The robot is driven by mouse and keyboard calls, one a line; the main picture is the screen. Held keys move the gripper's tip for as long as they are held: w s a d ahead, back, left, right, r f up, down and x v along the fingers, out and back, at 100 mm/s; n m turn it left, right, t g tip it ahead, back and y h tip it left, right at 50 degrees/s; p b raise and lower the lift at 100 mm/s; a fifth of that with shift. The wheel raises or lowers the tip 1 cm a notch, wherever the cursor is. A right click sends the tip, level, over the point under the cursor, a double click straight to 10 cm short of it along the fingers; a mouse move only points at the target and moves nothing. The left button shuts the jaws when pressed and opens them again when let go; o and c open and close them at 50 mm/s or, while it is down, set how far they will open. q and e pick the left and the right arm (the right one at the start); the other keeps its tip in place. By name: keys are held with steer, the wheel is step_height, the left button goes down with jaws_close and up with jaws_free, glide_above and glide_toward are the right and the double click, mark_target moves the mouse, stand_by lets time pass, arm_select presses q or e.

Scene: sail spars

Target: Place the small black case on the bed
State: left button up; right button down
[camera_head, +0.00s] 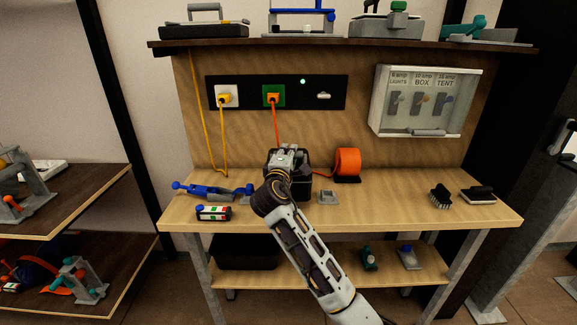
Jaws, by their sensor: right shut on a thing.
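A small black case (301,188) stands on the wooden workbench (400,208), near its middle and against the back panel. My right gripper (285,160) reaches in from the lower right and is shut on the case at its upper part. The gripper and wrist cover much of the case's front, so the exact grip and any gap under the case cannot be told. I cannot pick out a bed for certain. My left gripper is not in view.
An orange cable reel (347,162) stands right of the case, and a small grey block (328,197) lies in front. A blue tool (210,190) and a striped box (213,213) lie left. The bench's centre right is clear.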

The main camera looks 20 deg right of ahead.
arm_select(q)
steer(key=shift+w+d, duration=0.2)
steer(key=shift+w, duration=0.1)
arm_select(e)
steer(key=shift+r, duration=0.1)
steer(key=shift+f, duration=1.65)
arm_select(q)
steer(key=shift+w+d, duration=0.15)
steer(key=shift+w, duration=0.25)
arm_select(e)
steer(key=shift+f, duration=0.15)
steer(key=c, duration=1.8)
jaws_free()
steer(key=shift+f, duration=0.2)
steer(key=o, duration=0.5)
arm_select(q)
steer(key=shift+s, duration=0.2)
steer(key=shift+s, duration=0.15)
arm_select(e)
steer(key=shift+s, duration=0.1)
